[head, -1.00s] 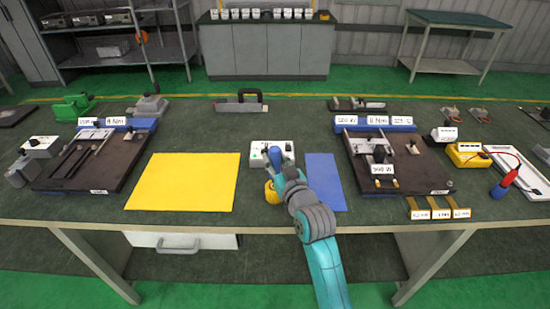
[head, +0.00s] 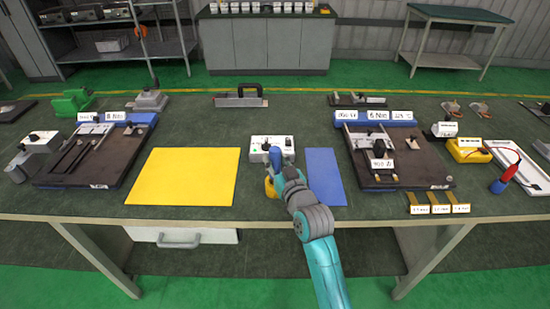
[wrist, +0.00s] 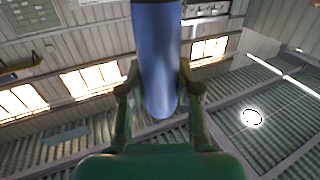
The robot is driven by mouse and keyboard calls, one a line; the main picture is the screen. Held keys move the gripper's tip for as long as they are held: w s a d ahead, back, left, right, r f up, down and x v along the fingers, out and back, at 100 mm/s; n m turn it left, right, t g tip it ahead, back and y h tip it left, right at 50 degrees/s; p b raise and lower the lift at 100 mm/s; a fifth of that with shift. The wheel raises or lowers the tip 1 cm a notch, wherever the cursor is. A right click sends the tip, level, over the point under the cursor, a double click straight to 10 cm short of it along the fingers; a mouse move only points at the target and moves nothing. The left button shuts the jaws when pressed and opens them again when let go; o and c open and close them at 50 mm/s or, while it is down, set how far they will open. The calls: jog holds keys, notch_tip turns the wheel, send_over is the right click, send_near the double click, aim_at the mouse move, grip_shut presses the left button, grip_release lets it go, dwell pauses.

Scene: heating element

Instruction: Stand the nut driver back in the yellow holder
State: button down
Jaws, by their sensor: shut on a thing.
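The nut driver's blue handle (head: 276,158) stands roughly upright near the middle of the bench's front edge. My gripper (head: 280,177) is shut on it. In the wrist view, the blue handle (wrist: 157,60) lies between the two fingers of my gripper (wrist: 160,95). The yellow holder (head: 270,188) shows just below the handle, partly hidden by my gripper. The nut driver's lower end is hidden, so I cannot tell whether it is inside the holder or above it.
A white box (head: 260,143) stands just behind the handle. A yellow mat (head: 185,178) lies to the left and a blue mat (head: 325,178) to the right. Dark fixture boards (head: 115,165) and (head: 420,165) stand farther out. Both mats are clear.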

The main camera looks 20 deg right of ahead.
jog(key=shift+f, duration=0.55)
jog(key=c, duration=0.7)
grip_release()
jog(key=shift+f, duration=0.15)
jog(key=s, duration=0.8)
jog(key=s+d, duration=0.1)
jog(key=s, duration=0.3)
